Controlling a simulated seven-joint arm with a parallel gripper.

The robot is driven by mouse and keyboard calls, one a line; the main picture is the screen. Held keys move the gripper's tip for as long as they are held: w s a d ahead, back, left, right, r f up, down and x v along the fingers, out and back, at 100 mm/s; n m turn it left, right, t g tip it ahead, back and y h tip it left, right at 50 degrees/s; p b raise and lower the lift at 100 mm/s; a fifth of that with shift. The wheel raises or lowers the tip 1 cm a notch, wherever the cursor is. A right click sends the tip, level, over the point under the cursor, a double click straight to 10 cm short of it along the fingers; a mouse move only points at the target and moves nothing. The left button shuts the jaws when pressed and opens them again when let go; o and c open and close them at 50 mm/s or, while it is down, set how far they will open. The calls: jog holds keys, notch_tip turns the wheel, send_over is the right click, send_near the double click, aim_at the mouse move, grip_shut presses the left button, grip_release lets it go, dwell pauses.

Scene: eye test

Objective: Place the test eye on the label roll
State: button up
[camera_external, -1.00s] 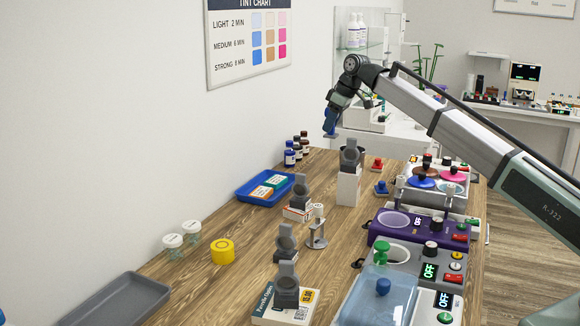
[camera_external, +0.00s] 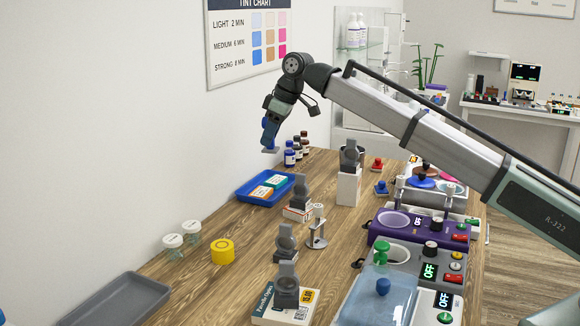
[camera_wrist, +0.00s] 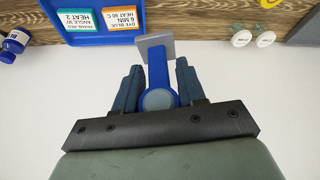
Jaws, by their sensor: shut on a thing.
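My gripper (camera_external: 272,120) is in the air beside the wall, above and behind the blue tray. It is shut on a blue piece with a grey round face and a flat grey plate, which I take for the test eye (camera_external: 270,134). In the wrist view the test eye (camera_wrist: 158,68) sits between the two fingers, its grey plate pointing away from the palm. The label roll, seemingly the yellow ring-shaped roll (camera_external: 222,256), lies on the wooden table, apart from my gripper. A yellow edge at the top of the wrist view may be this roll (camera_wrist: 269,3).
The blue tray (camera_external: 243,196) holds two small boxes. White-lidded jars (camera_external: 172,241) stand left of the yellow roll, and a grey tray (camera_external: 150,295) lies in front. Several grey stands, one on a tall white box (camera_external: 348,190), line the table's middle. Machines fill the right side.

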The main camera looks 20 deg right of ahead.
jog(key=n, duration=0.2)
send_over(213, 245)
jog(key=d, duration=0.2)
jog(key=shift+g+y, duration=0.3)
jog(key=shift+s+f, duration=0.15)
jog(key=shift+f, duration=3.6)
jog(key=shift+s+f, duration=0.15)
jog(key=shift+f, duration=3.55)
jog(key=shift+f, duration=0.1)
jog(key=o, duration=1.1)
jog(key=shift+o, duration=0.2)
jog(key=v, duration=1.2)
